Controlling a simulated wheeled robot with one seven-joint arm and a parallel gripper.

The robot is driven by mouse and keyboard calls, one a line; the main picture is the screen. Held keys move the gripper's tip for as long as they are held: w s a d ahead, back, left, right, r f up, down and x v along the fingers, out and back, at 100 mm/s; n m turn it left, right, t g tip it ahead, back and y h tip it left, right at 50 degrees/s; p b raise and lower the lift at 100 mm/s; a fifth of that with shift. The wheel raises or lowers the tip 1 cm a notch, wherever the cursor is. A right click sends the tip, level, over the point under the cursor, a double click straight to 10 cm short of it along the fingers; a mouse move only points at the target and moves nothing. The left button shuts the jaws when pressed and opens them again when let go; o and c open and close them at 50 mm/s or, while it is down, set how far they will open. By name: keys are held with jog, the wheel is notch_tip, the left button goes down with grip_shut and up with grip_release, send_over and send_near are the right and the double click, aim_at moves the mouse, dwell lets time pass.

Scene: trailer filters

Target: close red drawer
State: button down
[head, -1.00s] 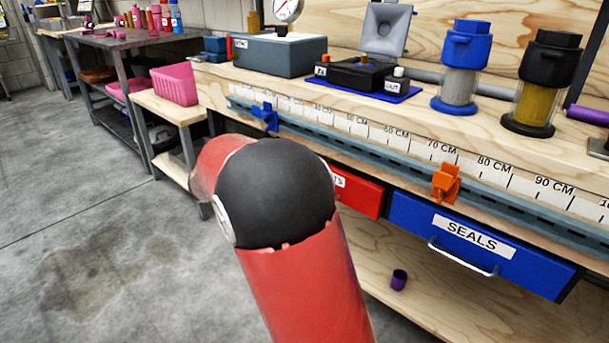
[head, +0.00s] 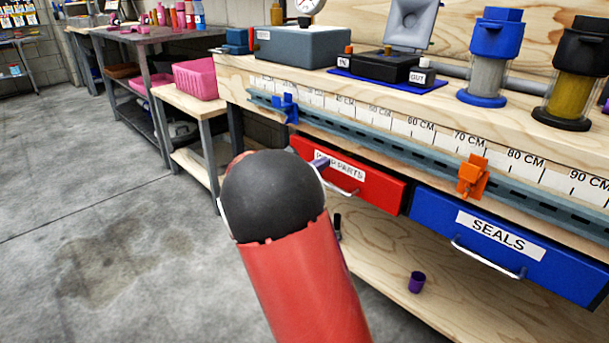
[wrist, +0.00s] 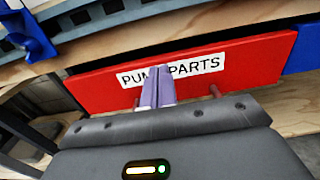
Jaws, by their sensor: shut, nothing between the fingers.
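The red drawer (head: 378,189) is under the bench top, left of the blue drawer, with a white label and a metal handle. Its front looks nearly level with the blue drawer's front; any small gap is hard to judge. In the wrist view its red front (wrist: 250,62) fills the middle, with a "PUMP PARTS" label. My gripper (wrist: 157,88) has its purple fingers shut together and empty, in front of the label and near the handle. I cannot tell whether the fingertips touch the front. In the head view my arm hides the drawer's lower left surroundings.
The blue "SEALS" drawer (head: 506,247) adjoins on the right. A ruler rail with a blue clamp (head: 287,107) and an orange clamp (head: 472,176) runs above. A purple cup (head: 416,282) stands on the lower shelf. Open floor (head: 90,230) lies to the left.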

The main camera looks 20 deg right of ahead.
aim_at(335, 156)
jog(key=x, duration=0.2)
jog(key=shift+w+d, duration=0.15)
jog(key=shift+d, duration=0.3)
jog(key=shift+x, duration=1.3)
jog(key=shift+r, duration=0.15)
